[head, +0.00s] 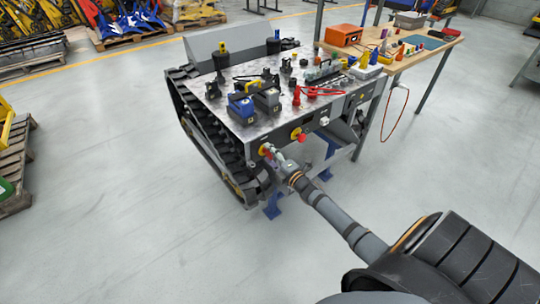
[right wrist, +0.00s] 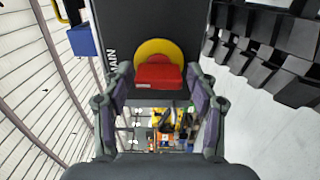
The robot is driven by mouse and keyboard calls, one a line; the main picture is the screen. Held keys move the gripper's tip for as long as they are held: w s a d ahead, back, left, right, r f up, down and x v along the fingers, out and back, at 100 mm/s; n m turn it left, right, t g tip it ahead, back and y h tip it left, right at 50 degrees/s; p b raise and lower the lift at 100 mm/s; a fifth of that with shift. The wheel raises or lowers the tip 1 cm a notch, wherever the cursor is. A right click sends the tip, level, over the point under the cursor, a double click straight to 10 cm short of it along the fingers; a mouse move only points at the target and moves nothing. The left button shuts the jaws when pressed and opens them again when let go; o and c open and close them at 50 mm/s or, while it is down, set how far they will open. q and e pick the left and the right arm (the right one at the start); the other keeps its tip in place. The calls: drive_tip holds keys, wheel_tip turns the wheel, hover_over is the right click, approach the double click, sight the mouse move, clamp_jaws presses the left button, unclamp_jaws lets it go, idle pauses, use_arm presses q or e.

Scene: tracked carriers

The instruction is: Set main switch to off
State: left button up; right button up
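The main switch (right wrist: 158,77) is a red handle on a yellow disc, on a dark panel marked MAIN. In the right wrist view the handle lies crosswise. In the head view the switch (head: 264,149) is on the front left of the tracked carrier (head: 240,122), partly hidden by my gripper. My right gripper (right wrist: 159,98) is open, its fingers on either side of the handle with narrow gaps visible. It also shows in the head view (head: 273,154), close to the panel. My left gripper is not in view.
A second red and yellow control (head: 299,135) sits to the right on the same front panel. Black tracks (head: 205,135) run along the carrier's left side. A wooden workbench (head: 425,57) with small items stands behind right.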

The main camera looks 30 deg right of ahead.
idle(0.3)
drive_tip(key=s+d, duration=0.1)
drive_tip(key=s, duration=1.1)
